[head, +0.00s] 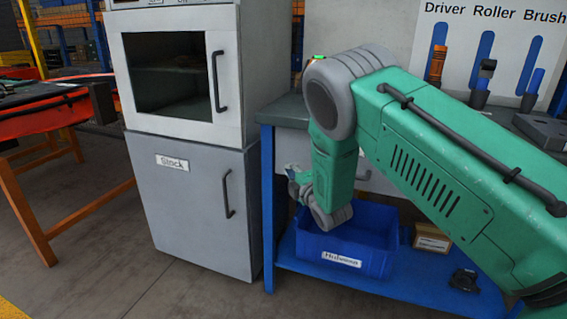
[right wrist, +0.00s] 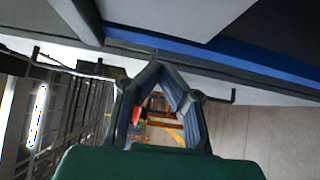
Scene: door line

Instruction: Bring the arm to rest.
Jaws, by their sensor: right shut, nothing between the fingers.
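My right arm, green with grey joints, comes in from the right in the head view and bends down at the elbow. My right gripper (head: 297,180) is small and partly hidden beside the wrist, in front of the workbench and above the left part of the blue bin in the picture. In the right wrist view the two fingers of the gripper (right wrist: 157,68) meet at their tips, with a gap between their middles. It is shut and empty. My left gripper is not in view.
A grey cabinet (head: 199,205) labelled Stock stands left of the workbench, under a white door with a dark window. The blue bin (head: 345,264) sits on the blue lower shelf (head: 400,290), near a small carton (head: 432,238). An orange-legged table (head: 20,215) stands left. Floor before the cabinet is clear.

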